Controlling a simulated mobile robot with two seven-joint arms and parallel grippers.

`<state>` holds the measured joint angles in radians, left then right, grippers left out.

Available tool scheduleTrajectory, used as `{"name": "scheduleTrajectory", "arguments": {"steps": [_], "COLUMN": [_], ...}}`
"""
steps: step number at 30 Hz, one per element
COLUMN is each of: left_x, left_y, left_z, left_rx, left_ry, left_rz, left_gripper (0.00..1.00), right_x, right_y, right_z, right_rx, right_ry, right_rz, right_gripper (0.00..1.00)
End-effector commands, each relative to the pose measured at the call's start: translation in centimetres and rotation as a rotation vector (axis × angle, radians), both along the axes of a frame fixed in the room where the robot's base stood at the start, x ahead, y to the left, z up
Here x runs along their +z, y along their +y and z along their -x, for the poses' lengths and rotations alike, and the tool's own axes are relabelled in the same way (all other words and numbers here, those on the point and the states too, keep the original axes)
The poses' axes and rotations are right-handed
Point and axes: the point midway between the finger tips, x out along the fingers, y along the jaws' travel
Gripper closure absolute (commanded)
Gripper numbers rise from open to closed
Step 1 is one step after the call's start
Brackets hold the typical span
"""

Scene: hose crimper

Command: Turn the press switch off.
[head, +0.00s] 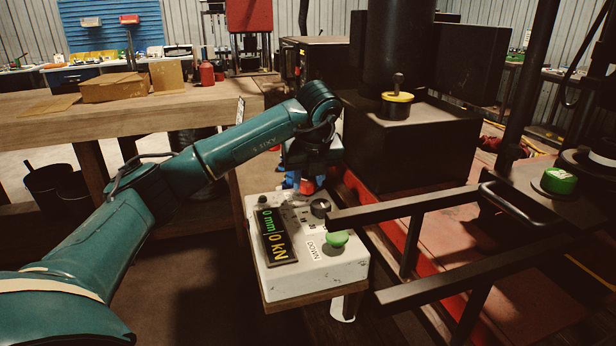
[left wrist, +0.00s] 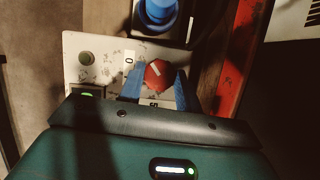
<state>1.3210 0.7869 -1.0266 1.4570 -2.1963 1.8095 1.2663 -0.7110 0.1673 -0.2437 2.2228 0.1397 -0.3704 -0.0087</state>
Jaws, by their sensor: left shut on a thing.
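My right gripper is in neither view.
Dark metal bars (head: 420,205) run close on the right. A wooden bench (head: 130,115) stands behind my left arm.

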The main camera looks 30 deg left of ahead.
Motion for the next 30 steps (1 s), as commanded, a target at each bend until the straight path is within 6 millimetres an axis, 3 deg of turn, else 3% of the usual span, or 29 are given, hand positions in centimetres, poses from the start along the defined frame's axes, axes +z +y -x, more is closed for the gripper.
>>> {"name": "scheduleTrajectory", "arguments": {"steps": [22,23,30], "left_x": [0.09,0.09,0.05], "left_y": [-0.01,-0.01,-0.01], "left_z": [-0.08,-0.08,-0.06], "left_rx": [0.084,0.084,0.083], "left_ry": [-0.003,-0.002,-0.001], "left_rz": [0.001,0.001,0.001], "left_gripper": [0.89,0.64,0.44], "right_x": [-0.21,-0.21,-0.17], "right_y": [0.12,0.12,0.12], "right_z": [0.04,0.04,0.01], "right_rx": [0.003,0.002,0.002], "right_ry": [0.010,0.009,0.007], "right_rz": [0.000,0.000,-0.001], "right_gripper": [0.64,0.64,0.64]}}
